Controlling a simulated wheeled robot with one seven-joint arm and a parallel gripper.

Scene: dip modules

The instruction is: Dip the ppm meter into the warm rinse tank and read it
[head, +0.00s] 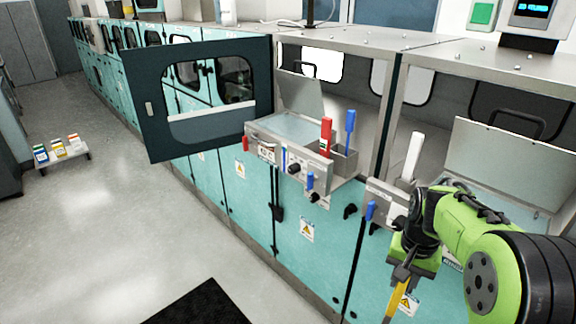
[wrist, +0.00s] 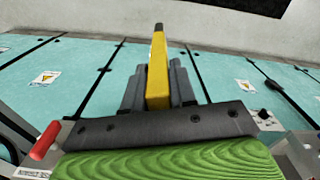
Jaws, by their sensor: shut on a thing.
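My gripper (head: 402,272) is low in front of the teal cabinets at the right. It is shut on the yellow ppm meter (head: 391,302), which hangs down below it. In the wrist view the yellow meter (wrist: 157,78) stands between the grey fingers (wrist: 158,92), with a dark far end. One tank (head: 300,127) with a raised lid stands at the centre, with red and blue handles at its right. Another tank with a raised lid (head: 515,160) is at the right, partly behind my arm. Their labels are too small to read, so I cannot tell which is the warm rinse.
A dark-framed window door (head: 140,115) stands open left of the centre tank. A white handle (head: 413,156) rises beside the right tank. A low stand (head: 62,158) with several small bottles is on the floor at left. A black mat (head: 197,305) lies on open floor.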

